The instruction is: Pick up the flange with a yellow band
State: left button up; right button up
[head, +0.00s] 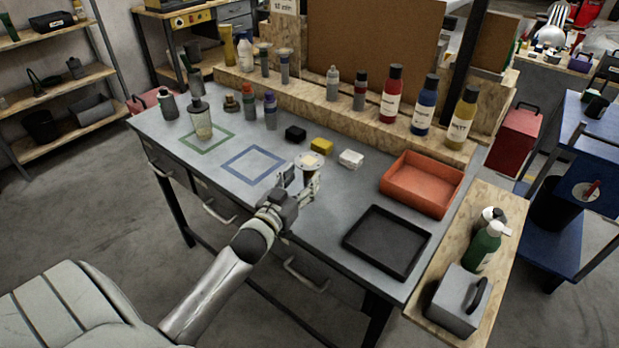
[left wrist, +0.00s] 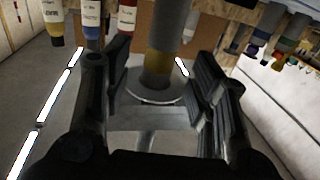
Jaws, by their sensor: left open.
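The flange with a yellow band (left wrist: 158,65) shows in the left wrist view as a grey cylinder with a yellow band and a pale round disc at one end. In the left wrist view my open gripper (left wrist: 155,100) has one finger on each side of the flange, with visible gaps. My right gripper is not in view.
A black block (head: 295,133), a yellow block (head: 321,146) and a white block (head: 351,158) lie behind the flange. An orange bin (head: 458,192) and a black tray (head: 351,240) are to the right. Labelled bottles (head: 391,95) line the back ledge. A blue square outline (head: 231,177) is left.

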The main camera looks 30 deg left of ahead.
aim_at(306, 173)
pick_arm(q)
jog(key=w, duration=0.3)
jog(key=shift+w+a+r, duration=0.1)
jog(key=shift+w+a, duration=0.1)
jog(key=shift+w, duration=0.05)
jog(key=shift+w+p, duration=0.3)
jog(key=shift+w, duration=0.25)
jog(key=shift+c, duration=1.4)
grip_shut()
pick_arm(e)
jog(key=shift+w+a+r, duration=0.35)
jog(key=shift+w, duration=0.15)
